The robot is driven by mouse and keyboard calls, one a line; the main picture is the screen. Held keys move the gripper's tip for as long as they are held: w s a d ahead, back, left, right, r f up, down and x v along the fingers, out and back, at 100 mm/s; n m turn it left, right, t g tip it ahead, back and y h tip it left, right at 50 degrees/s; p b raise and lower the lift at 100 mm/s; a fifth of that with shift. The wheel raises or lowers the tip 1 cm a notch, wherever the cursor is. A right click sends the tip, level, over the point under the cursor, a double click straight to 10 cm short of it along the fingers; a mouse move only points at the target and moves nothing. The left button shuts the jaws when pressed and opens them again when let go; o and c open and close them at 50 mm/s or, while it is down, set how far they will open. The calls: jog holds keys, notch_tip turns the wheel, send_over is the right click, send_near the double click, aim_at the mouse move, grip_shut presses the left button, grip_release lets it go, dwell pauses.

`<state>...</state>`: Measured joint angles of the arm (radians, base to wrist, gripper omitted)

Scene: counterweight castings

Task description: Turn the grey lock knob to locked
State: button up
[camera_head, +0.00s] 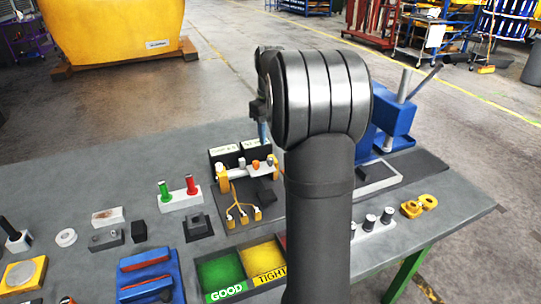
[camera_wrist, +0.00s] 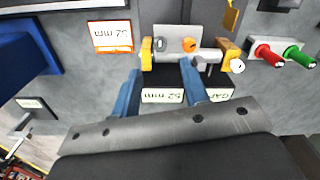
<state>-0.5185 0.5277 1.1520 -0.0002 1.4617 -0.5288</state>
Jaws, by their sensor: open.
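A gauge fixture with a horizontal grey bar between yellow end pieces (camera_wrist: 233,62) lies under my gripper (camera_wrist: 160,68). A round grey knob (camera_wrist: 160,45) sits on its grey plate beside an orange knob (camera_wrist: 189,44). A grey lever-like part (camera_wrist: 206,64) stands on the bar further right; I cannot tell which grey part is the lock knob, or its setting. My gripper is open, its blue fingers apart and empty, over the fixture. In the head view, the orange knob (camera_head: 255,164) shows; my arm partly hides the fixture and gripper.
Two black labelled blocks (camera_wrist: 162,96) lie close to the fingers. A stand with red and green knobs (camera_head: 179,197) is beside the fixture. Green and yellow sorting bins (camera_head: 263,259) are in front. A blue press (camera_head: 393,115) stands at right.

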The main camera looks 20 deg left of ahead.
aim_at(270, 161)
notch_tip(270, 161, down, 8)
jog(key=shift+f, duration=0.1)
jog(key=shift+c, duration=0.2)
